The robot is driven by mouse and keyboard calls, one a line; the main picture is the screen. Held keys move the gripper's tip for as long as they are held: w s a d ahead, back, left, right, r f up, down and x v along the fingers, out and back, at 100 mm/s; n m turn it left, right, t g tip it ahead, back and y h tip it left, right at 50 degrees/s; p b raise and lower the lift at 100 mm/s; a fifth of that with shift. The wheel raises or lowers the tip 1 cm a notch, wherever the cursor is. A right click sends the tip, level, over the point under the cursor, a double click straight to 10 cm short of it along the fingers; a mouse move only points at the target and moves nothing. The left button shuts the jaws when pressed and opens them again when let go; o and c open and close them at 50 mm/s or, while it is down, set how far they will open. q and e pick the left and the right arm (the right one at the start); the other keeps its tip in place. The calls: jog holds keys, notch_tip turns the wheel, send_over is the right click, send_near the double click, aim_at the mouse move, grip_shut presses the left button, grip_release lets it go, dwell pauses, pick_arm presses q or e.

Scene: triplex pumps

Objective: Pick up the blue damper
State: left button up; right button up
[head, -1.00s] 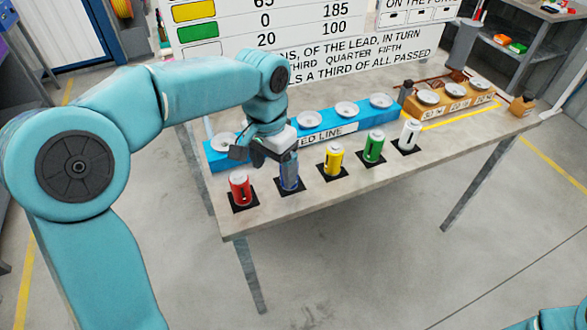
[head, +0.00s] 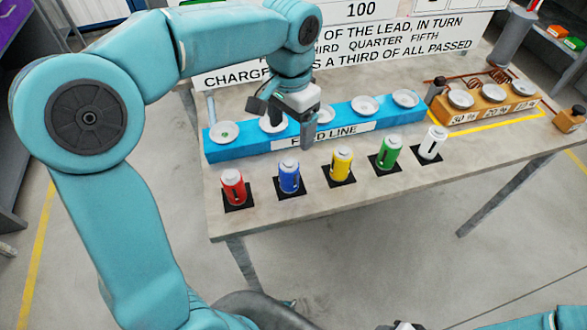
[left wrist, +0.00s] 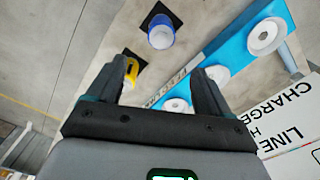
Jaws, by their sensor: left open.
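The blue damper (head: 289,176) is a small upright can with a pale top. It stands on a black square pad on the table, second from the left in a row. My left gripper (head: 284,122) is open and empty, above the blue feed line block behind the damper, apart from it. In the left wrist view the blue damper (left wrist: 161,36) shows beyond the open fingers (left wrist: 158,72), near the top. My right gripper does not show clearly.
A red can (head: 233,186) stands left of the blue damper, and a yellow can (head: 341,164) stands to its right. Green (head: 388,151) and white (head: 431,143) cans follow. The blue feed line block (head: 350,138) with white dishes lies behind. The table front is clear.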

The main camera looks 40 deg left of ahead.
aim_at(289, 161)
pick_arm(q)
jog(key=f, duration=0.8)
jog(key=shift+s+f, duration=0.2)
jog(key=shift+s, duration=0.1)
jog(key=shift+a+f, duration=0.2)
jog(key=shift+f, duration=2.6)
jog(key=shift+d, duration=0.1)
jog(key=shift+c, duration=1.2)
jog(key=c, duration=1.1)
